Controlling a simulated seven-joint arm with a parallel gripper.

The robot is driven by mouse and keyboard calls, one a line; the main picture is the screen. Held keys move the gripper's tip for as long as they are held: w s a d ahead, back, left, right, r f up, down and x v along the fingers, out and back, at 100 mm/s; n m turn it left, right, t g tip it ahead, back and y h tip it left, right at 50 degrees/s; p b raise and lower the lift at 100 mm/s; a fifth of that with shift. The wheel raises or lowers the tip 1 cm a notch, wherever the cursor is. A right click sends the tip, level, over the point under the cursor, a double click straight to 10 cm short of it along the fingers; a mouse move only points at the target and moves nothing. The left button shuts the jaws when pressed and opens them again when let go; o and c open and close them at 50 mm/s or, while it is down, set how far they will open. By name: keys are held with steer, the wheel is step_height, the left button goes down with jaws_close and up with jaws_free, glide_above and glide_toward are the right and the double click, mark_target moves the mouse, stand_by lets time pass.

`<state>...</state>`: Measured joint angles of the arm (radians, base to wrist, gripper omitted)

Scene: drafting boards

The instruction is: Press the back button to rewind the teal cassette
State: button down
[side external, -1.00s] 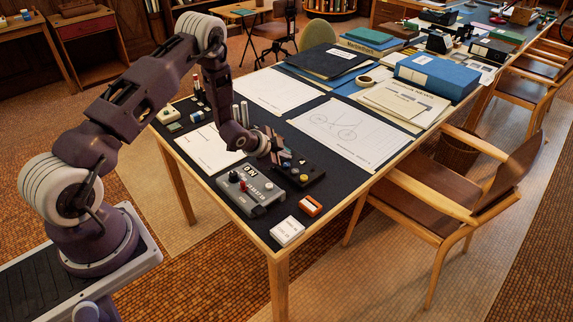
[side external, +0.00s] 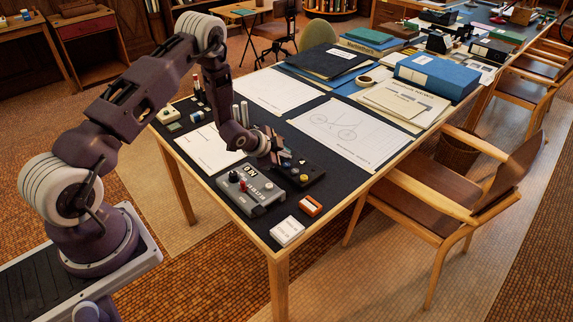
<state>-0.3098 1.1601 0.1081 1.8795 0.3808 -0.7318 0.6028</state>
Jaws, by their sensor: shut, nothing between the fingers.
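My gripper (side external: 281,158) points down over a dark panel (side external: 312,176) with several small buttons, at the near part of the table. Its fingers are small and dark against the panel; they are shut with nothing held. I cannot tell whether the fingertips touch a button. The panel's far left part is hidden behind my gripper. Small yellowish and orange buttons show at its right part. I cannot make out a teal cassette or which button is the back button.
A grey control box (side external: 262,209) with a red knob stands in front of the panel. An orange block (side external: 311,206) and a white box (side external: 287,231) lie near the table's front corner. A bicycle drawing (side external: 345,135) lies behind. A wooden chair (side external: 450,190) stands to the right.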

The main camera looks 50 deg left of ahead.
mark_target(284, 167)
stand_by(0.8)
steer(key=shift+f, duration=0.4)
steer(key=shift+f, duration=0.4)
stand_by(0.6)
steer(key=shift+r, duration=0.8)
steer(key=shift+r, duration=2.5)
